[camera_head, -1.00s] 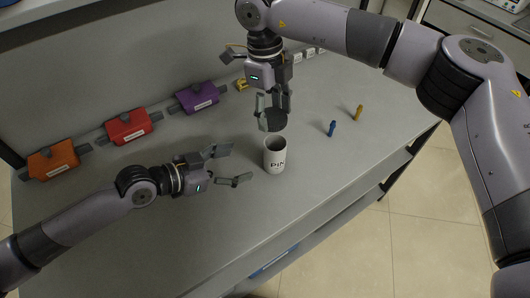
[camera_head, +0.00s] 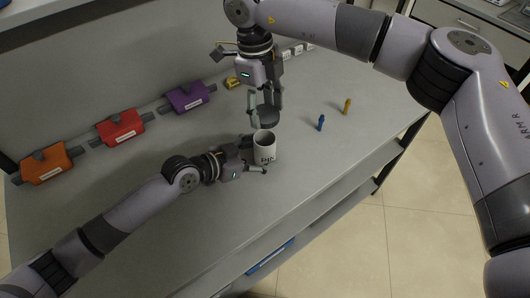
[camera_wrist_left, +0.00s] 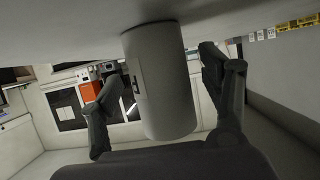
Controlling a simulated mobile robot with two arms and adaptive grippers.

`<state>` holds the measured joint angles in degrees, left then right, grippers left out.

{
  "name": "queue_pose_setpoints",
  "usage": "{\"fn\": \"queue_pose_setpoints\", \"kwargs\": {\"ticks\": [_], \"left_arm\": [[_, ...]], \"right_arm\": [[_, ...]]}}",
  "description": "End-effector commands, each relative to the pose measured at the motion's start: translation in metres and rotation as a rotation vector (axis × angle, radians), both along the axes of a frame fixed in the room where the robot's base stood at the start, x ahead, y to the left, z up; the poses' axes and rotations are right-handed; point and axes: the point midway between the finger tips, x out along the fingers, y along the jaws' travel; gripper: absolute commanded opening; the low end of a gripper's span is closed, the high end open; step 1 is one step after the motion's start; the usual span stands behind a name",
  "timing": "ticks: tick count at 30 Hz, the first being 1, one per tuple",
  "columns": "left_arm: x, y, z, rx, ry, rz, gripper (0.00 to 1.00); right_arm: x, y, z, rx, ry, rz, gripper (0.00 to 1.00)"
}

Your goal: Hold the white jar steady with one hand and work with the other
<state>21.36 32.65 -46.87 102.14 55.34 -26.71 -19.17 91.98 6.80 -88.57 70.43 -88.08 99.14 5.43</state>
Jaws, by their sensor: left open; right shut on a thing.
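The white jar (camera_head: 265,154) with dark lettering stands upright on the grey table, open at the top. My left gripper (camera_head: 254,158) is open, with one finger on either side of the jar. In the left wrist view the jar (camera_wrist_left: 160,80) sits between the two open fingers, with a gap showing at the right finger; contact at the left finger is unclear. My right gripper (camera_head: 264,108) points down and is shut on a dark round lid (camera_head: 268,119), held just above the jar's mouth.
Orange (camera_head: 46,163), red (camera_head: 119,127) and purple (camera_head: 188,96) blocks line the back of the table. A small blue piece (camera_head: 321,123) and a yellow piece (camera_head: 347,106) stand to the right. The front table area is clear.

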Motion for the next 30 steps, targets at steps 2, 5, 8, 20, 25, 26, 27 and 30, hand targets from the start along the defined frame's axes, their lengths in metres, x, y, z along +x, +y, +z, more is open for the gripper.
{"fn": "queue_pose_setpoints", "kwargs": {"ticks": [2, 5, 8, 20, 25, 26, 27, 30], "left_arm": [[0.0046, -0.0065, -0.0024, -0.001, -0.001, 0.000, 0.71], [0.0074, -0.0106, -0.0048, 0.000, -0.002, -0.001, 0.71], [0.0084, -0.0125, -0.0059, 0.001, -0.001, -0.002, 0.71], [0.0084, -0.0123, -0.0059, 0.001, -0.001, -0.001, 0.60], [0.0083, -0.0122, -0.0059, 0.001, -0.001, -0.001, 0.49], [0.0083, -0.0122, -0.0059, 0.001, -0.001, -0.001, 0.47], [0.0083, -0.0122, -0.0059, 0.001, -0.001, -0.001, 0.44], [0.0083, -0.0121, -0.0059, 0.001, -0.001, -0.001, 0.37]], "right_arm": [[0.0000, 0.0001, 0.0000, 0.000, 0.000, 0.000, 0.42], [0.0000, 0.0001, 0.0000, 0.000, 0.000, 0.000, 0.42], [0.0000, 0.0001, 0.0000, 0.000, 0.000, 0.000, 0.42], [0.0000, 0.0001, 0.0000, 0.000, 0.000, 0.000, 0.42], [0.0000, 0.0001, 0.0000, 0.000, 0.000, 0.000, 0.42], [0.0000, 0.0001, 0.0000, 0.000, 0.000, 0.000, 0.42], [0.0000, 0.0001, 0.0000, 0.000, 0.000, 0.000, 0.42], [0.0000, 0.0001, 0.0000, 0.000, 0.000, 0.000, 0.42]]}}
